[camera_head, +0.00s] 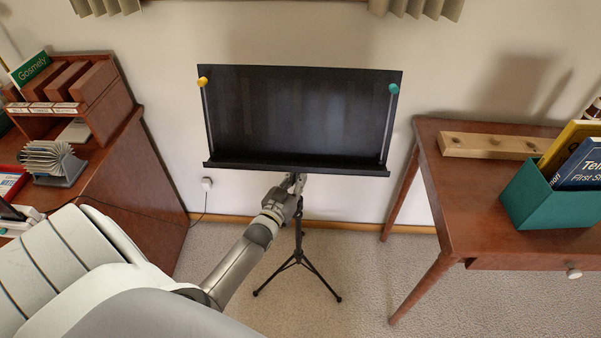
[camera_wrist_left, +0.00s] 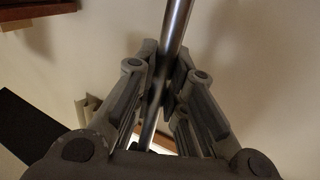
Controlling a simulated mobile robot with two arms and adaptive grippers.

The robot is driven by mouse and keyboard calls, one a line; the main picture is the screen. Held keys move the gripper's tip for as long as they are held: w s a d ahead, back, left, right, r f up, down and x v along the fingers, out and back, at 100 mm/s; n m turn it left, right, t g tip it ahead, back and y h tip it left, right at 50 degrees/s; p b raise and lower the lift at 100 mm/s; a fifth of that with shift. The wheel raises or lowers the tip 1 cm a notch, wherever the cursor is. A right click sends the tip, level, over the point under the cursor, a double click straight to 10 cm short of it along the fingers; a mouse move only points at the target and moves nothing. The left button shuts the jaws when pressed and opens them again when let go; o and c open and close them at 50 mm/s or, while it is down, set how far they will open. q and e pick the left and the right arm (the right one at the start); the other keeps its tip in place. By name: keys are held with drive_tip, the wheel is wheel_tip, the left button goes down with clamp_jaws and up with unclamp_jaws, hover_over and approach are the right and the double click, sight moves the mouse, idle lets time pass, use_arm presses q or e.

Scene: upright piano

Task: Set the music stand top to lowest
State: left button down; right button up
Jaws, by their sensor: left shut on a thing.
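The black music stand top (camera_head: 300,115) stands upright in the middle of the head view, with a ledge along its lower edge. A yellow clip (camera_head: 202,82) and a teal clip (camera_head: 393,88) sit at its upper corners, each with a thin rod running down the panel. My left gripper (camera_head: 291,183) is just below the ledge, by the stand's pole (camera_head: 299,230). In the left wrist view its fingers (camera_wrist_left: 164,75) are shut on a shiny metal shaft (camera_wrist_left: 176,25) of the stand. The grip is partly hidden by the arm in the head view. My right gripper is not in view.
A wooden table (camera_head: 490,190) at the right bears a teal book box (camera_head: 545,200) and a wooden block (camera_head: 490,146). The stand's tripod (camera_head: 298,262) rests on carpet, with clear floor around it.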

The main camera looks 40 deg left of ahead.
use_arm(q)
drive_tip(key=shift+s+d+f, duration=0.1)
drive_tip(key=shift+s+f, duration=0.05)
drive_tip(key=shift+f, duration=0.3)
drive_tip(key=c, duration=1.8)
unclamp_jaws()
drive_tip(key=o, duration=0.3)
drive_tip(key=shift+o, duration=0.2)
drive_tip(key=shift+r, duration=0.2)
drive_tip(key=s+d, duration=0.1)
drive_tip(key=s, duration=1)
drive_tip(key=shift+s+d, duration=0.35)
drive_tip(key=shift+d, duration=0.05)
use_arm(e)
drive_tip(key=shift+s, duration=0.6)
